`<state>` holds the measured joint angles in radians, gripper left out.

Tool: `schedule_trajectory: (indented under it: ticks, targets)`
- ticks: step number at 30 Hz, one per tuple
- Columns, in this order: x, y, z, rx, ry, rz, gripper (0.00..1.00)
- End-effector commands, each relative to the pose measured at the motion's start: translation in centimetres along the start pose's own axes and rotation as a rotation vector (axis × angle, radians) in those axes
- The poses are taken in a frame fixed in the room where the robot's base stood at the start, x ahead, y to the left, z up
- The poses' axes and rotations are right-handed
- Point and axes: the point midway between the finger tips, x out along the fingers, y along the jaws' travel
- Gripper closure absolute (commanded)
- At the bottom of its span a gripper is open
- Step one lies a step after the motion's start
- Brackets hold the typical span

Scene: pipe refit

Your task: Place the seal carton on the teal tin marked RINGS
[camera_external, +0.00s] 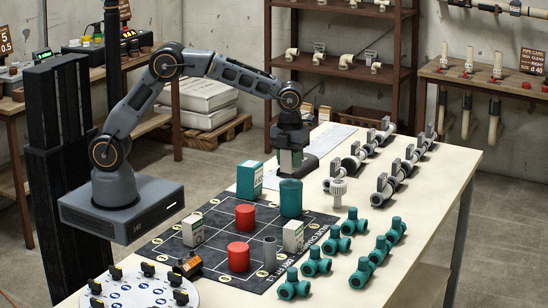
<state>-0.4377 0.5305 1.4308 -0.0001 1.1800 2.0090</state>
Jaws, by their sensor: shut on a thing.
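My gripper (290,157) points down over the back part of the workbench, shut on a small pale carton with a greenish side, the seal carton (291,158), mostly hidden by the fingers. A teal round tin (291,198) stands upright just below and in front of it in the picture. The held carton appears above the tin with a gap between them; I cannot tell whether it is directly over it. No RINGS marking can be read on the tin. A teal box (250,179) with a pale label stands to the tin's left.
A dark marked mat (215,212) holds two red cylinders (245,216), two white cartons (193,230) and a grey cylinder (269,250). Several teal pipe fittings (316,262) stand to its right. Grey valve fittings (383,180) line the back right. A round dial board (135,291) lies front left.

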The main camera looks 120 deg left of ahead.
Motion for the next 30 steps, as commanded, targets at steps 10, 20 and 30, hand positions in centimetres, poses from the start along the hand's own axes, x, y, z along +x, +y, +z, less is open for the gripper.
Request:
schedule_trajectory:
  ticks: [10,20,30]
  targets:
    - [3.4,-0.4,0.2,0.0,0.0,0.001,0.91]
    - [3.7,-0.4,0.2,0.0,0.0,0.0,0.91]
    - [3.9,-0.4,0.2,0.0,0.0,0.0,0.39]
